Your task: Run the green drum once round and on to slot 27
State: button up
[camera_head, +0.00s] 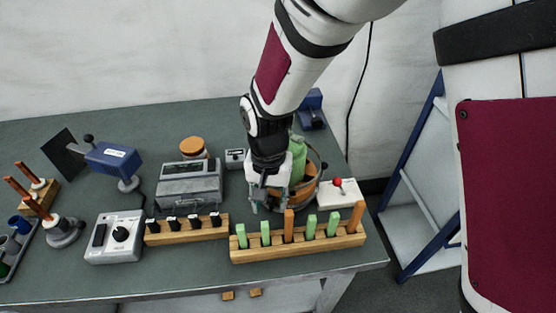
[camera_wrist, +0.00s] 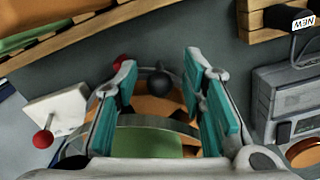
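The green drum (camera_head: 298,158) shows partly behind my gripper in the head view. In the wrist view a green surface (camera_wrist: 146,143) lies low between the fingers, inside a round orange-brown and grey rim. My gripper (camera_head: 267,203) points down over the near left side of this round assembly. Its two teal-padded fingers (camera_wrist: 161,72) stand apart, with a dark ball (camera_wrist: 160,83) visible between their tips. I cannot tell whether either finger touches it. A red ball (camera_wrist: 119,63) is beside the left fingertip. No slot numbers are readable, and my arm hides part of the drum.
A white plate (camera_head: 345,196) with a red-knobbed lever (camera_head: 337,182) stands just right of the drum. A wooden rack (camera_head: 262,255) with green and orange blocks is in front. A grey instrument (camera_head: 188,190) and a dial box (camera_head: 115,250) stand left.

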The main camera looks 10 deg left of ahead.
grip_shut()
